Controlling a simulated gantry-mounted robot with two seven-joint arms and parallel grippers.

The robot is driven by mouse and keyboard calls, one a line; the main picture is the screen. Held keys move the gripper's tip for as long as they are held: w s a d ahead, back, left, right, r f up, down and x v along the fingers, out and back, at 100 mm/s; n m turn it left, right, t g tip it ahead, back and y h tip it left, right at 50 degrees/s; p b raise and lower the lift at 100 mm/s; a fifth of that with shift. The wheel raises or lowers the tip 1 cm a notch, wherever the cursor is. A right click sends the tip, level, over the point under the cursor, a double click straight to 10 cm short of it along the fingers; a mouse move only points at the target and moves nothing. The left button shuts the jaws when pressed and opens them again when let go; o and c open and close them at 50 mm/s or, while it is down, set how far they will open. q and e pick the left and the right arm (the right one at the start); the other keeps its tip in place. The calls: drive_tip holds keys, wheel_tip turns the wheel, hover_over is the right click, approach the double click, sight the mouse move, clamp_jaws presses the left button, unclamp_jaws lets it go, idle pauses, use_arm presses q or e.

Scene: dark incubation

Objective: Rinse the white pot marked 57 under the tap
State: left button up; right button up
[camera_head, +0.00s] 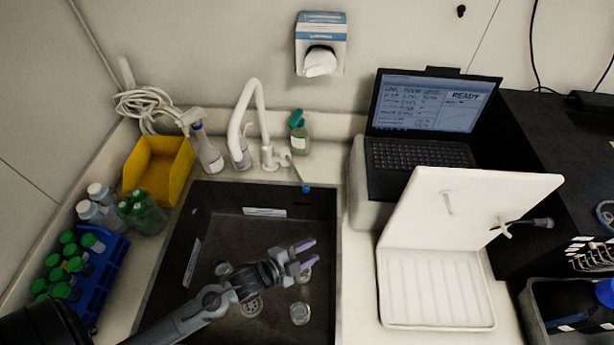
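The white tap (260,105) stands behind the dark sink (185,225), its curved neck rising at the back edge. A thin lever with a blue tip (305,188) reaches from the tap base over the sink rim. My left gripper (305,256) is over the sink, its two purple-tipped fingers apart and pointing right, with nothing visible between them. Small clear or pale vessels stand in the sink: one near the front (300,313), one partly hidden behind the gripper, and one left of it (223,269). I can read no 57 on any of them. My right gripper is out of view.
A yellow bin (158,168), bottles and a blue rack (97,277) of green-capped bottles line the left side. A spray bottle (207,150) stands behind the sink. At right are an open white box (437,287) and a laptop (420,155). The sink's back half is clear.

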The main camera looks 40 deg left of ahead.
use_arm(q)
drive_tip(key=w+a+m+t+h, duration=0.2)
drive_tip(key=a+m, duration=0.2)
drive_tip(key=m+h+p, duration=0.1)
drive_tip(key=m+h, duration=0.4)
drive_tip(key=m, duration=0.3)
approach(301, 180)
drive_tip(key=w, duration=0.1)
drive_tip(key=x, duration=0.3)
drive_tip(key=b+x, duration=0.1)
drive_tip(key=x, duration=0.2)
drive_tip(key=b+x, duration=0.1)
drive_tip(key=x, duration=0.2)
drive_tip(key=shift+d+f, duration=0.3)
drive_tip(key=shift+b+x, duration=0.45)
drive_tip(key=shift+x, duration=0.4)
drive_tip(key=shift+c, duration=0.3)
clamp_jaws()
